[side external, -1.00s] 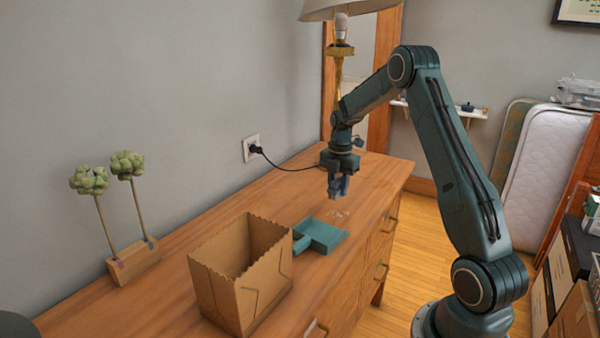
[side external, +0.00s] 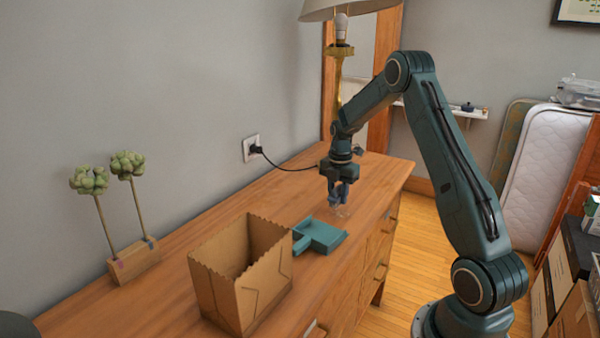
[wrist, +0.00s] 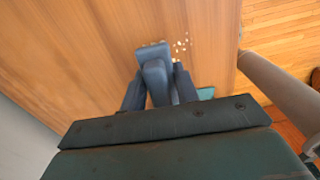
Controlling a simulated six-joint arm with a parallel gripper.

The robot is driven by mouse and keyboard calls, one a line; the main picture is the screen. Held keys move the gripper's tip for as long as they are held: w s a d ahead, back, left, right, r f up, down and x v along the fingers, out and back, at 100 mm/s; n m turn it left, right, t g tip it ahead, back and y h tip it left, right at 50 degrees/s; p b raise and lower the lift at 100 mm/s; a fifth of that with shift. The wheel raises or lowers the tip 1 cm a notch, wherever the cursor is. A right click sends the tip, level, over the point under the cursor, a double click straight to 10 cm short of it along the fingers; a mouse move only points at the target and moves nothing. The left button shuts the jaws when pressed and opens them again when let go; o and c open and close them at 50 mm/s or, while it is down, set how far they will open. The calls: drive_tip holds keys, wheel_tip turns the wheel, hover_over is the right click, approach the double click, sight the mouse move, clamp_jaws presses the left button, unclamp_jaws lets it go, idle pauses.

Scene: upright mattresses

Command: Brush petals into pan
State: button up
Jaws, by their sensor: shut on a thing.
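My gripper (wrist: 155,95) points down over the dresser top and is shut on a blue-grey brush (wrist: 154,70). In the side view the gripper (side external: 340,192) and brush are low over the wood, just beyond the dustpan. Small pale petals (wrist: 180,43) lie scattered by the brush head in the wrist view; in the side view they are faint specks (side external: 344,212). I cannot tell whether the bristles touch the wood. The teal dustpan (side external: 322,236) lies flat, its handle toward the cardboard box. In the wrist view only a teal corner of it (wrist: 206,93) shows; my gripper hides the rest.
An open cardboard box (side external: 270,290) stands close to the pan's handle. A wooden block (side external: 133,262) with two green flower heads is at the left. A lamp (side external: 340,65) stands behind the arm. The dresser's front edge is right of the pan.

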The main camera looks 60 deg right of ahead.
sight(336, 205)
drive_tip(key=shift+f, duration=1.15)
drive_tip(key=shift+f, duration=0.6)
idle(0.5)
drive_tip(key=shift+a+r, duration=0.1)
drive_tip(key=shift+a, duration=0.35)
drive_tip(key=shift+d, duration=0.2)
drive_tip(key=shift+d, duration=0.7)
drive_tip(key=shift+a, duration=0.2)
drive_tip(key=shift+a+f, duration=0.3)
drive_tip(key=shift+a, duration=0.45)
